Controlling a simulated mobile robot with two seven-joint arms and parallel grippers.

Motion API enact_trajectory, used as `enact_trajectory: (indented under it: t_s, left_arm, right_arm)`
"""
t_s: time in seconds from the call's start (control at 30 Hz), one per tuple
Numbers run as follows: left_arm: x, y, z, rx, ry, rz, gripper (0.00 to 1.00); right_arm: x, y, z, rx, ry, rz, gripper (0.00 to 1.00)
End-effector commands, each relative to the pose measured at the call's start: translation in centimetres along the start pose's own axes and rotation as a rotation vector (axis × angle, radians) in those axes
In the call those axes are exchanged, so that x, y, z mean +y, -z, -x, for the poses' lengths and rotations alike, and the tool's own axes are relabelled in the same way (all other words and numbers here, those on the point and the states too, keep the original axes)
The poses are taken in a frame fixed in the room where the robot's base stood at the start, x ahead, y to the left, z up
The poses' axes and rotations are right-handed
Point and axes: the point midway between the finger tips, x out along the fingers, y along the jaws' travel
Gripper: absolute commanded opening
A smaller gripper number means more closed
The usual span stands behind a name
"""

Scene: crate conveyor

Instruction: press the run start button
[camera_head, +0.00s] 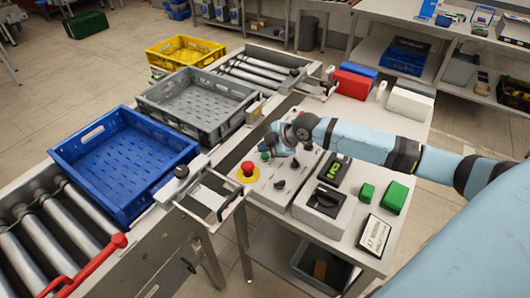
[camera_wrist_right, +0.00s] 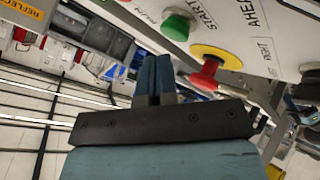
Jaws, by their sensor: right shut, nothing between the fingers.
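The green start button (camera_wrist_right: 176,26) sits on the control box, with the word START printed beside it in the right wrist view. In the head view the green button (camera_head: 265,156) shows at the far left part of the grey control box (camera_head: 268,188). My right gripper (camera_head: 273,146) is just above that end of the box. Its two fingers (camera_wrist_right: 154,62) are shut together and empty, with their tips pointing towards the green button; a small gap seems to show between them. A red mushroom button (camera_wrist_right: 205,74) on a yellow base stands beside it. My left gripper is out of view.
Blue (camera_head: 107,172), grey (camera_head: 185,104) and yellow (camera_head: 180,47) crates stand along the roller conveyor to the left. A red lever (camera_head: 107,251) is at the lower left. A dark switch box (camera_head: 323,197) and green blocks (camera_head: 395,197) share the table with the control box.

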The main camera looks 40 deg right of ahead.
Motion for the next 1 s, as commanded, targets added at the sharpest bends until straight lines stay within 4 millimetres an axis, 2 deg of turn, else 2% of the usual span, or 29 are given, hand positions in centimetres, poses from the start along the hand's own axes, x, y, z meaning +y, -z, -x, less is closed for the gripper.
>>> enact_trajectory:
  t_s: [0.37,0.8,1.0]
  left_arm:
    - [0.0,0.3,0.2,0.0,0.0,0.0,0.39]
    - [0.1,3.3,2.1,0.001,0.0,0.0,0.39]
    - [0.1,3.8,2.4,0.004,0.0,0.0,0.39]
  right_arm:
    - [0.2,0.2,0.3,0.001,-0.001,0.0,0.0]
    - [2.4,2.4,3.2,0.0,-0.001,0.0,0.0]
    - [2.6,2.6,3.6,0.001,0.0,0.0,0.0]
